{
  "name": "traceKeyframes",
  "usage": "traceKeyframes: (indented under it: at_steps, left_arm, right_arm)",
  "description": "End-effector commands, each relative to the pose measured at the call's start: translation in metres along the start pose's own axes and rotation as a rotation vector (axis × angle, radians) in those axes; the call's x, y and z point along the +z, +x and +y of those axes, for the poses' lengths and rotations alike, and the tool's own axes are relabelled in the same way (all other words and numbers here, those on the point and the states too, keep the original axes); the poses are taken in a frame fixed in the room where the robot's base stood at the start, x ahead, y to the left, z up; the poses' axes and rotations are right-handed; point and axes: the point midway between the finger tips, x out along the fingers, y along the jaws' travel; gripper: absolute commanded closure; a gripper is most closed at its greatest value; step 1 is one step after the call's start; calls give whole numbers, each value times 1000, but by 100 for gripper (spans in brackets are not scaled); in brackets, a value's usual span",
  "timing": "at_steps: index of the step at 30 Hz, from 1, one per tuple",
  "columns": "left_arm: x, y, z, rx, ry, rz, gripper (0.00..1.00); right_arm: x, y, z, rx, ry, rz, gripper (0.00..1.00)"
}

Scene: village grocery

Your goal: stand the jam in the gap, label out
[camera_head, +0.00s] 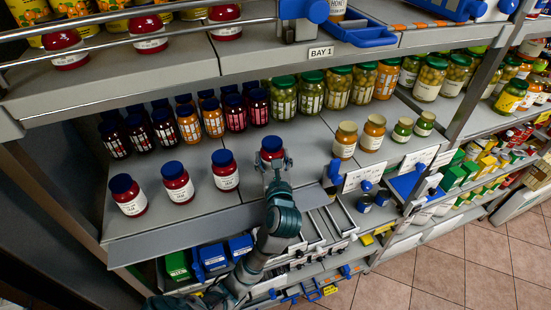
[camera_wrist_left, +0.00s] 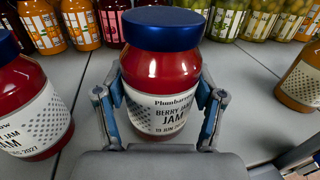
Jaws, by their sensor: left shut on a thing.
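The jam jar (camera_head: 271,146), red with a blue lid, is in my left gripper (camera_head: 274,163) at the front of the middle shelf (camera_head: 250,205). In the left wrist view the jar (camera_wrist_left: 165,72) stands upright between the two fingers, which are shut on its sides. Its white label, reading "JAM", faces the wrist camera. The jar's base is partly hidden, so I cannot tell whether it touches the shelf. To its left stand three similar jam jars (camera_head: 225,172) in a row with their labels facing out. My right gripper is not in view.
An amber jar (camera_head: 345,141) stands to the right, with clear shelf between it and the held jar. Dark and orange jars (camera_head: 212,118) and green-lidded jars (camera_head: 311,93) fill the back row. The upper shelf (camera_head: 150,75) overhangs behind. Blue-ended fittings (camera_head: 333,176) sit at the front edge.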

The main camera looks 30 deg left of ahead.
Motion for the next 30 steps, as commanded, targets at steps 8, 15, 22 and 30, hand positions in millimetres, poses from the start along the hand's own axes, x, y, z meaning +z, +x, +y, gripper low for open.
traceKeyframes:
  at_steps: [8, 15, 22, 30]
  left_arm:
    - [2, 0, 0, 0, 0, -4, 94]
    - [0, -2, -3, -1, 1, -5, 94]
    - [-5, -2, -2, 0, 1, -5, 94]
    - [-8, 0, -1, 0, 0, -4, 6]
  right_arm:
    - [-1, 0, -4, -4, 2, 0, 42]
    - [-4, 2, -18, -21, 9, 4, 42]
    - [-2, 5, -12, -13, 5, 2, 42]
    - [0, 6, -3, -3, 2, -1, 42]
